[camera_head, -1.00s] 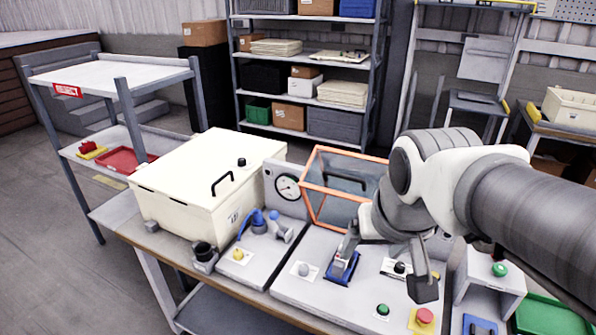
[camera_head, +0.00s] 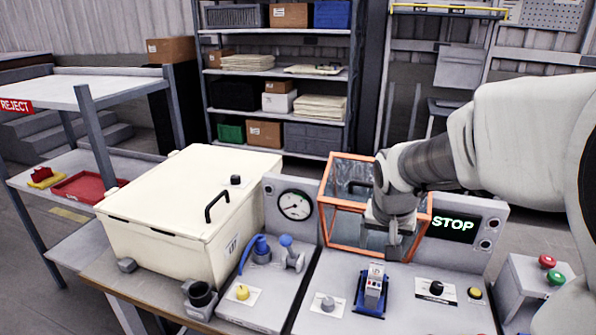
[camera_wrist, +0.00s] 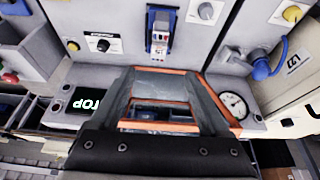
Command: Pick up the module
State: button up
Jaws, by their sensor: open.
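The module (camera_head: 375,284) is a small light-grey block with a red mark, standing in a blue holder (camera_head: 362,303) on the grey bench panel. It also shows in the wrist view (camera_wrist: 159,38), upside down near the top middle. My gripper (camera_head: 397,246) is open and empty, pointing down behind and slightly right of the module, apart from it. It is in front of the orange-framed clear box (camera_head: 333,203), covering part of it.
A cream lidded case (camera_head: 165,205) stands at left, beside a gauge (camera_head: 294,205). A lit STOP display (camera_head: 453,224) is right of the orange-framed box. Knobs (camera_head: 436,288) and a blue-hosed fitting (camera_head: 261,248) stick up around the module. A reject shelf (camera_head: 95,90) is at far left.

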aim_at(376, 272)
jog(key=x, duration=0.6)
jog(key=b+x, duration=0.1)
jog(key=x, duration=0.6)
jog(key=shift+w+b, duration=0.3)
jog(key=shift+x, duration=2.8)
jog(key=shift+w+d, duration=0.15)
jog(key=shift+d, duration=0.05)
jog(key=shift+r, duration=0.1)
jog(key=shift+c, duration=0.2)
grip_shut()
